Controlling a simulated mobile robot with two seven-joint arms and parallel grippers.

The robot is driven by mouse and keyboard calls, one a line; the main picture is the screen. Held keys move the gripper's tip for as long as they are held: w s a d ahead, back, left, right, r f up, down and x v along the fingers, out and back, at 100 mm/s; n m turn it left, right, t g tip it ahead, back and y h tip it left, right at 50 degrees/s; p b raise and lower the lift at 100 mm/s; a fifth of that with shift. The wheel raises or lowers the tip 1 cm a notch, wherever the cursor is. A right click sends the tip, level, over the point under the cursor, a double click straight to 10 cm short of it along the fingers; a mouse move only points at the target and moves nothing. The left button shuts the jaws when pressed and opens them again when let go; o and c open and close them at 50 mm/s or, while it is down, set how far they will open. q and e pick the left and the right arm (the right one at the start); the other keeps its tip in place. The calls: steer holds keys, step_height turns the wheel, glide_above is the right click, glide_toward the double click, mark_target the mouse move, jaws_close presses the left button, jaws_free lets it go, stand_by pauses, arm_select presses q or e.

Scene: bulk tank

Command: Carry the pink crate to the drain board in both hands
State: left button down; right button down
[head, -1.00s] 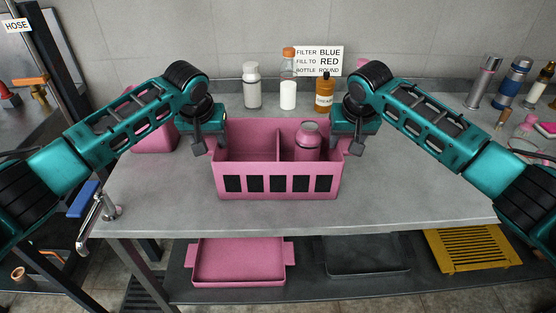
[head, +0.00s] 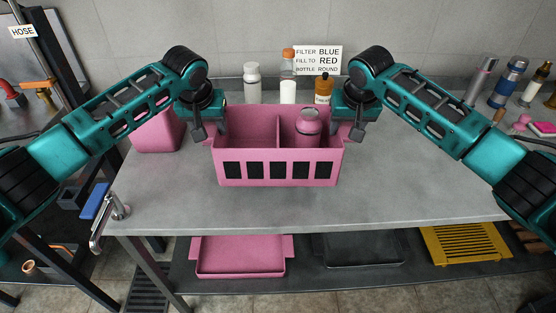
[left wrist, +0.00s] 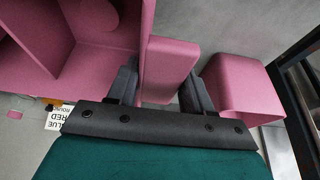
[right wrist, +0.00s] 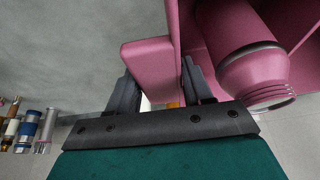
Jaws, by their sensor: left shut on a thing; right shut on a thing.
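The pink crate (head: 278,181) is in the middle of the head view, level, with dark windows along its front and a divider inside. A pink bottle (head: 308,123) with a dark band stands in its right compartment. My left gripper (head: 209,130) is shut on the crate's left handle tab (left wrist: 168,62). My right gripper (head: 345,130) is shut on its right handle tab (right wrist: 147,58). The crate appears raised a little over the grey bench. I cannot tell for sure which thing is the drain board; a yellow slatted board (head: 466,246) lies on the lower shelf at right.
A pink container (head: 156,133) stands left of the crate. White bottles (head: 252,84) and an amber bottle (head: 323,91) stand behind it, near a sign (head: 318,60). Several flasks (head: 510,82) are at back right. The bench front (head: 400,208) is clear.

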steer(key=shift+r, duration=0.1)
stand_by(0.3)
